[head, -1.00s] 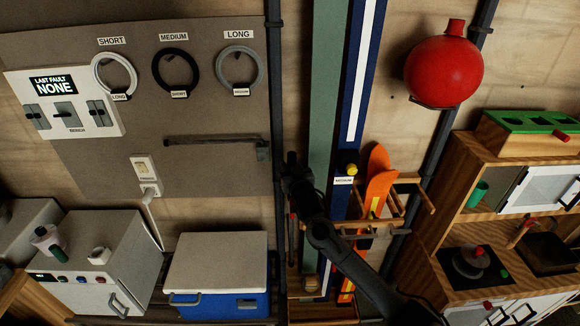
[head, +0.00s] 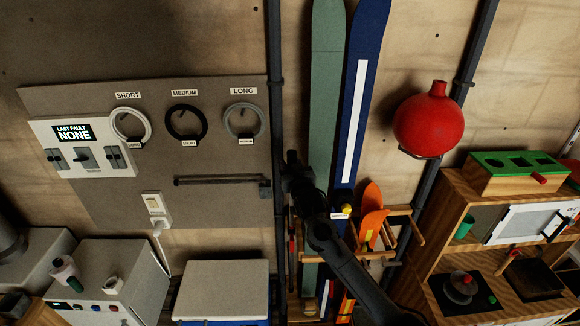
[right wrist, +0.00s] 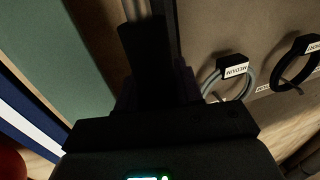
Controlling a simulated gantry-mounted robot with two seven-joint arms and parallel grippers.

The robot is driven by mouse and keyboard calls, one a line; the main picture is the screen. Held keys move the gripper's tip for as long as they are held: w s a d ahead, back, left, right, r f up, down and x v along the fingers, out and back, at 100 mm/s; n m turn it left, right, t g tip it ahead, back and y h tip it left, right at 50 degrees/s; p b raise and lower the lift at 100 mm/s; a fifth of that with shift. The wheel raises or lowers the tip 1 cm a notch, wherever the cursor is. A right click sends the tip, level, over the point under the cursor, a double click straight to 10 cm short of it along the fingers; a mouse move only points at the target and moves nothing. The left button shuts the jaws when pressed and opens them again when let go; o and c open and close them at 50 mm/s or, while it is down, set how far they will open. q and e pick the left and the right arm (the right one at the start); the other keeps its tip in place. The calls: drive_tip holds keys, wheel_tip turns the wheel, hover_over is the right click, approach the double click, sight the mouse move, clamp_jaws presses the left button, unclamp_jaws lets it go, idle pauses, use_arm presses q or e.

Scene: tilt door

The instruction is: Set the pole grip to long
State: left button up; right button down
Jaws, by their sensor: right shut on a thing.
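No length marking on this grip is readable. My left gripper is not in view.
A grey panel (head: 215,105) has rings under SHORT, MEDIUM and LONG labels: white (head: 131,125), black (head: 186,122), grey (head: 244,120). A bar (head: 222,181) sticks out below them. Green (head: 327,80) and blue (head: 366,60) skis stand right of the pipe (head: 275,60).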

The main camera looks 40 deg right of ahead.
drive_tip(key=shift+r, duration=0.1)
drive_tip(key=c, duration=0.8)
unclamp_jaws()
drive_tip(key=shift+s, duration=0.1)
drive_tip(key=b+v, duration=0.1)
drive_tip(key=v, duration=0.9)
drive_tip(key=shift+s, duration=0.3)
drive_tip(key=shift+a, duration=0.1)
